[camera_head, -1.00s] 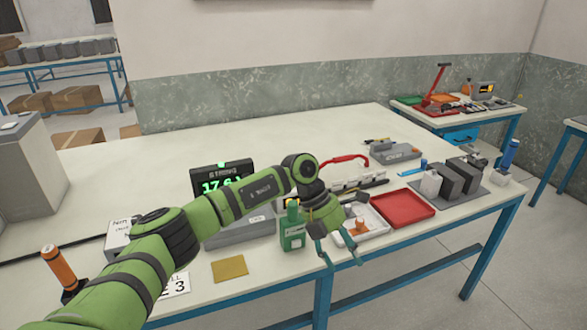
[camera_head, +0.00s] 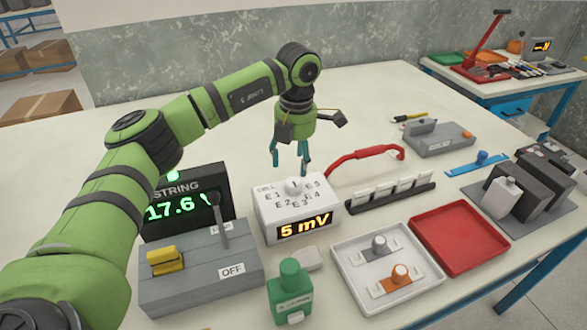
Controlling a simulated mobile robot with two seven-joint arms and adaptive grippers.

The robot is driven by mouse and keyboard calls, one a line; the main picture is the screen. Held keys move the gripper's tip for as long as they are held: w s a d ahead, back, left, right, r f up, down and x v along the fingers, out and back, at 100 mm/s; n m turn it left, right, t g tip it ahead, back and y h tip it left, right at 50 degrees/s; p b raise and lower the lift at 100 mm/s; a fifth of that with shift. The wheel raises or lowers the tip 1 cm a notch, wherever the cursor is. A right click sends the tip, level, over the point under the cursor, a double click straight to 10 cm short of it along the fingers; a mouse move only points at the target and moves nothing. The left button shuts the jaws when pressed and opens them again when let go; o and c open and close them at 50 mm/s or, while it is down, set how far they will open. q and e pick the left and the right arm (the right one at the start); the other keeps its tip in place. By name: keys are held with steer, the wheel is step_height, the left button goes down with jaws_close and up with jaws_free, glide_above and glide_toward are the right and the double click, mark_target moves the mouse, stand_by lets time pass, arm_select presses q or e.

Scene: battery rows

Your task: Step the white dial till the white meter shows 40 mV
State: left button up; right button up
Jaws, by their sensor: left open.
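The white meter (camera_head: 305,229) is a white box on the table, with an amber display reading 5 mV. The white dial (camera_head: 295,187) is a small round knob on its top, with marks such as E1 to E5 around it. Which mark the dial points at is too small to tell. My left gripper (camera_head: 289,163) points down with its teal fingers apart and empty. It is just above and behind the dial in the picture, and does not visibly touch it. My right gripper is not in view.
Left of the meter are a STRING display (camera_head: 185,205) reading 17.6 V and a grey switch box (camera_head: 200,277) marked OFF. A green bottle (camera_head: 289,295), a white tray (camera_head: 345,285) and a red tray (camera_head: 460,238) are in front and right. The table's back left is clear.

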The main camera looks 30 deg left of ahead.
mark_target(292, 183)
arm_select(q)
steer(key=shift+f, duration=0.15)
steer(key=f, duration=0.1)
steer(key=s+f+p, duration=0.1)
steer(key=f, duration=0.1)
steer(key=shift+d, duration=0.15)
steer(key=shift+w+f+p, duration=0.2)
steer(key=shift+f+p, duration=0.15)
steer(key=shift+f, duration=0.8)
steer(key=shift+w+a+f, duration=0.1)
steer(key=shift+a+f, duration=0.1)
steer(key=shift+f, duration=0.35)
steer(key=c, duration=1.1)
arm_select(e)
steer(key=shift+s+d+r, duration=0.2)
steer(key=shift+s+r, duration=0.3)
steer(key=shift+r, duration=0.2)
